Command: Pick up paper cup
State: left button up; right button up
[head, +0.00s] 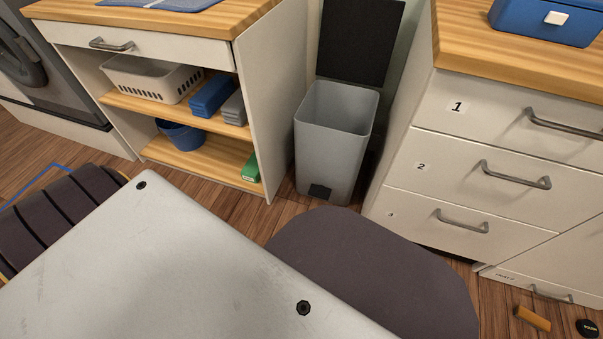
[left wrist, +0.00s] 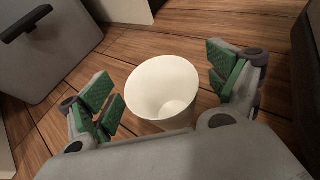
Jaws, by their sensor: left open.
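The white paper cup (left wrist: 162,92) shows in the left wrist view, with its open rim towards the camera, in front of the wooden floor. My left gripper (left wrist: 167,84) is open, with one green-padded finger on the left of the cup and the other on the right. A gap shows on the right side; on the left the finger is close to the cup, and I cannot tell if it touches. The cup's lower part is hidden behind my gripper body. In the head view neither the cup nor either gripper shows.
A grey bin (head: 326,145) with its black lid up stands between a shelf unit (head: 270,90) and a drawer cabinet (head: 480,140). The bin also fills the upper left of the left wrist view (left wrist: 50,60). A yellow-orange block (head: 532,318) lies on the floor at right.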

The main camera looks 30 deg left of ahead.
pick_arm(q)
jog(key=c, duration=0.9)
pick_arm(e)
jog(key=shift+r, duration=0.15)
pick_arm(q)
jog(key=shift+o, duration=0.2)
jog(key=shift+r, duration=0.1)
jog(key=shift+r, duration=0.1)
jog(key=shift+r+p, duration=0.35)
jog(key=shift+p, duration=0.1)
jog(key=shift+r+p, duration=3.35)
jog(key=shift+r, duration=1.15)
pick_arm(e)
notch_tip(320, 180, up, 8)
jog(key=d+g+h, duration=0.1)
jog(key=shift+s+d+f, duration=0.2)
jog(key=shift+s+d, duration=0.05)
jog(key=shift+s, duration=0.1)
